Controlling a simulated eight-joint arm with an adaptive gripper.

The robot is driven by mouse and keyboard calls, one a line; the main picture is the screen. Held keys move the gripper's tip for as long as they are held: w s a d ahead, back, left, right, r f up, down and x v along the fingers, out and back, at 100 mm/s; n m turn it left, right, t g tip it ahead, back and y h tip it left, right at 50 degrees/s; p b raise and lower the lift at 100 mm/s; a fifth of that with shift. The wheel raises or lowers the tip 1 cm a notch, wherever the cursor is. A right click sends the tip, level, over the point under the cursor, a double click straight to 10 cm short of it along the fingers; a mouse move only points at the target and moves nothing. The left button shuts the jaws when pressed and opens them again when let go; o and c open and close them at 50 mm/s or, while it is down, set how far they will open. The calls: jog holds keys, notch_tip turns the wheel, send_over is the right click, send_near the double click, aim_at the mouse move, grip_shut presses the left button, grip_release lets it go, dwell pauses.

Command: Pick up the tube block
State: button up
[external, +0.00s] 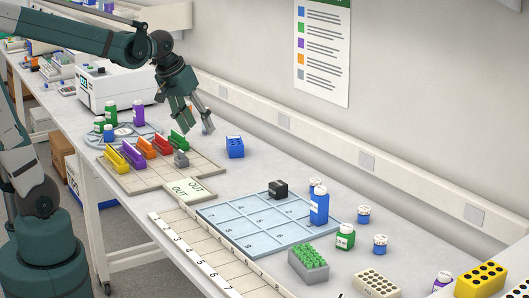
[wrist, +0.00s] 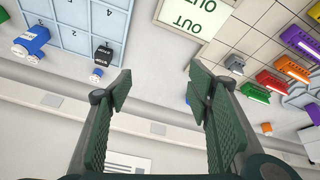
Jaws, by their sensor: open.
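Several blocks with holes are in the external view, and I cannot tell which one the task's tube block is. A small blue block with holes (external: 236,147) stands on the bench behind the board, just right of and below my gripper (external: 198,128). A beige block with holes (external: 377,284), a yellow block with dark holes (external: 481,279) and a grey rack of green tubes (external: 309,264) stand at the front right. My gripper is open and empty above the bench. It also shows in the wrist view (wrist: 158,85), where its right finger mostly hides a blue thing.
A blue numbered grid tray (external: 236,222) carries a black block (external: 278,190) and a blue bottle (external: 319,207). A tiled board (external: 205,167) holds coloured holders and a small grey block (external: 181,158). A wall ledge (external: 330,140) runs behind the bench.

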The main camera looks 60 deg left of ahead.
jog(key=w+a+r+n+g+p, duration=0.1)
jog(key=w+a+n+p, duration=0.15)
jog(key=w+a, duration=0.45)
jog(key=n+g+p, duration=0.4)
jog(key=n+p, duration=0.3)
jog(key=p, duration=0.3)
send_over(234, 140)
jog(key=d, duration=0.1)
jog(key=shift+m+h, duration=0.25)
jog(key=shift+h, duration=0.05)
notch_tip(234, 140, down, 13)
jog(key=shift+s+f, duration=0.15)
jog(key=shift+f, duration=0.05)
jog(key=shift+w+a+f, duration=0.2)
jog(key=shift+a+f, duration=0.15)
jog(key=shift+f, duration=0.2)
jog(key=shift+f, duration=1.3)
